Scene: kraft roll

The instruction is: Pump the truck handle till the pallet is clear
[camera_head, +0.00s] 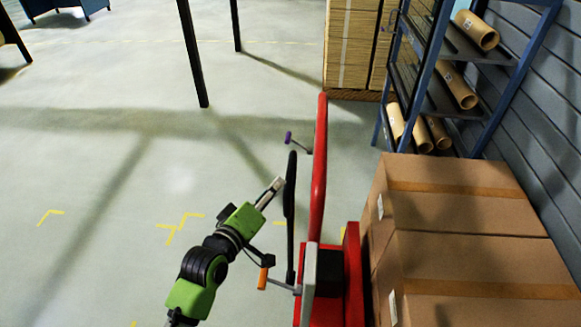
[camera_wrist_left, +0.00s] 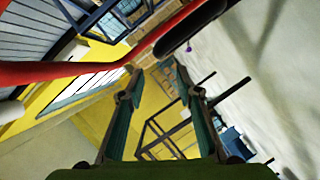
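The red truck (camera_head: 353,275) stands right of centre in the head view, with a tall red bar (camera_head: 320,150) and a slim black bar (camera_head: 290,210) beside it. The red bar (camera_wrist_left: 90,70) and a black bar (camera_wrist_left: 190,28) also cross the top of the left wrist view. My left gripper (camera_head: 275,187) is just left of the black bar. In the left wrist view its fingers (camera_wrist_left: 153,72) are apart with nothing between them. Large cardboard boxes (camera_head: 460,210) are stacked right of the truck. The pallet is hidden. My right gripper is not in view.
A lever with an orange grip (camera_head: 263,277) and one with a purple knob (camera_head: 288,137) stick out left of the truck. A blue rack (camera_head: 485,135) with cardboard tubes (camera_head: 456,85) stands behind the boxes. The floor (camera_head: 90,150) at left is mostly clear, apart from dark posts (camera_head: 192,55).

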